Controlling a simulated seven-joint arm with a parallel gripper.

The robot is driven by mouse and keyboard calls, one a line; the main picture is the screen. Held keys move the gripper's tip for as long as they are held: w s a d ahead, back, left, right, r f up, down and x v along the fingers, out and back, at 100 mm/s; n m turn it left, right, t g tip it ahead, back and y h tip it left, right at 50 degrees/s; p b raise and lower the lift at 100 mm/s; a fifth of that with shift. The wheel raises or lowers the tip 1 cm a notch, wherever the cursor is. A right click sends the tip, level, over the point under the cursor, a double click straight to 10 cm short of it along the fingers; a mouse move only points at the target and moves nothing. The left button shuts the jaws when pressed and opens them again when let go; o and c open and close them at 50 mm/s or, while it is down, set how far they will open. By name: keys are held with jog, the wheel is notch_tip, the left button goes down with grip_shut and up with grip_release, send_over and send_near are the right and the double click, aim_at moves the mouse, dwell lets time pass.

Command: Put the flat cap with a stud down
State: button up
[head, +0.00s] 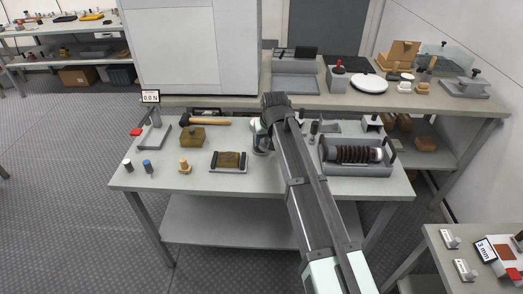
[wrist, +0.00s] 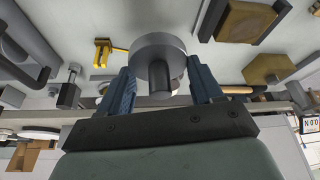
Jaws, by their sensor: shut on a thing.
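The flat cap with a stud (wrist: 158,44) is a grey round disc with a darker short stud, seen large in the wrist view. My gripper (wrist: 161,80) has its two blue fingers shut on it, one on each side of the stud. In the head view, my gripper (head: 262,148) is over the middle of the front table (head: 255,185), mostly hidden behind my own arm. The held cap cannot be made out clearly there. I cannot tell whether the cap touches the tabletop.
A fuse-like block on a plate (head: 229,160) lies left of my gripper. A grey tray with a dark ribbed cylinder (head: 355,154) stands right. A yellow brass piece (wrist: 106,50) and a dark stud post (wrist: 68,92) are near the cap.

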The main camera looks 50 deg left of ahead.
aim_at(267, 169)
jog(key=shift+s+d+f, duration=0.25)
jog(key=shift+s+d, duration=0.15)
jog(key=shift+d, duration=0.2)
jog(key=shift+s+d+f, duration=0.2)
jog(key=shift+s+d, duration=0.15)
jog(key=shift+d, duration=0.25)
jog(key=shift+w+a+f, duration=0.1)
jog(key=shift+a+f, duration=0.1)
jog(key=shift+f, duration=4.55)
jog(key=shift+f, duration=0.1)
jog(key=o, duration=1.2)
jog(key=shift+c, duration=0.2)
jog(key=v, duration=1.2)
